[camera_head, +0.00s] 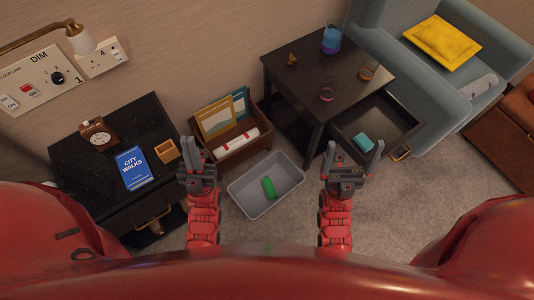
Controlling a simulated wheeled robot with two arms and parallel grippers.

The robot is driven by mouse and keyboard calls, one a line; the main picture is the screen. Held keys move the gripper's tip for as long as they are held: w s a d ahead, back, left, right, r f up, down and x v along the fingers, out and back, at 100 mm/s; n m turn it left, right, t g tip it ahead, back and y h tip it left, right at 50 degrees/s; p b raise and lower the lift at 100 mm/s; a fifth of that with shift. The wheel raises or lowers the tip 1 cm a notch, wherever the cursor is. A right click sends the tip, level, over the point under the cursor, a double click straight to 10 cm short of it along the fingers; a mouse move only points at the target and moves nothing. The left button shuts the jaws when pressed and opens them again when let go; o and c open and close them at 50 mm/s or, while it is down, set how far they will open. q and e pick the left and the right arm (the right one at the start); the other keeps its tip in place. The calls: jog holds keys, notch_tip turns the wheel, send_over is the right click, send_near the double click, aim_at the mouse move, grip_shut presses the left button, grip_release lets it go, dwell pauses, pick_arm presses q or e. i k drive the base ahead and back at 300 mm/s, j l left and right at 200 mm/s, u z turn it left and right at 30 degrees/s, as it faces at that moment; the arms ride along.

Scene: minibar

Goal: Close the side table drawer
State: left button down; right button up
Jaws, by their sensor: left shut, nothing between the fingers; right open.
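The dark side table (300,70) stands at the upper middle. Its drawer (352,112) is pulled out toward the lower right, with a brass handle (401,154) on its front and a teal block (364,142) inside. My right gripper (353,152) is open and empty, its fingers pointing up the picture. In the view it overlaps the drawer's near left corner; I cannot tell whether it touches. My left gripper (197,153) is shut and empty, beside the wooden rack, well left of the drawer.
Glasses and a blue-purple pitcher (331,39) stand on the table. A blue armchair (445,75) is close to the drawer's right. A grey bin (245,200) with a green item lies on the floor between my grippers. A wooden rack (238,149) and a black cabinet (80,170) stand left.

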aim_at(379, 116)
jog(key=i+l+z, duration=0.1)
jog(key=z, duration=1.2)
